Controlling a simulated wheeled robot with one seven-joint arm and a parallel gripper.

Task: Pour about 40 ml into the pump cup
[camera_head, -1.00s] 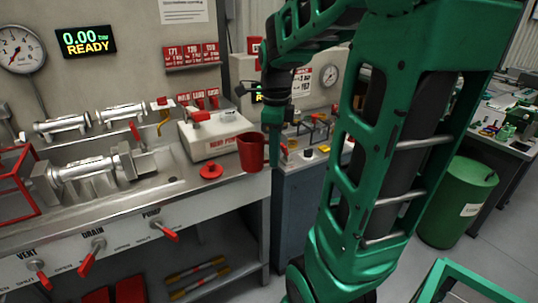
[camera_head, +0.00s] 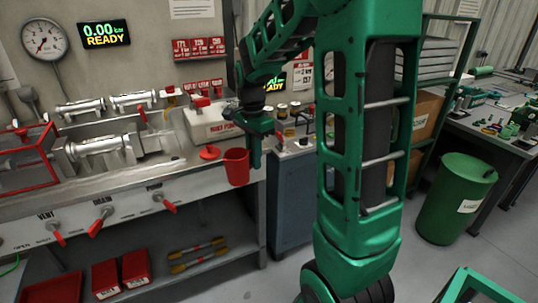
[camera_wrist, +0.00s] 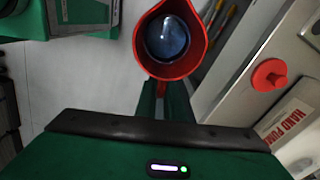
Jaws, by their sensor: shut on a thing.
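My gripper (camera_wrist: 165,100) is shut on the handle of a red jug (camera_head: 237,168). In the wrist view the jug (camera_wrist: 146,45) is seen from above, with dark bluish liquid inside. It hangs upright off the bench's front edge, over the floor and lower shelf. The cream hand pump (camera_head: 212,122) stands on the bench behind it, and its label shows in the wrist view (camera_wrist: 290,125). A round red knobbed piece (camera_head: 210,153) lies on the bench before the pump; it also shows in the wrist view (camera_wrist: 270,75). I cannot clearly make out the pump cup.
The steel bench (camera_head: 100,195) carries red VENT, DRAIN and PUMP levers on its front. A display (camera_head: 104,34) reads 0.00 bar READY. A red-framed guard (camera_head: 25,160) stands at left. A blue cabinet (camera_head: 290,205) is right of the bench. A green bin (camera_head: 455,200) stands on open floor.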

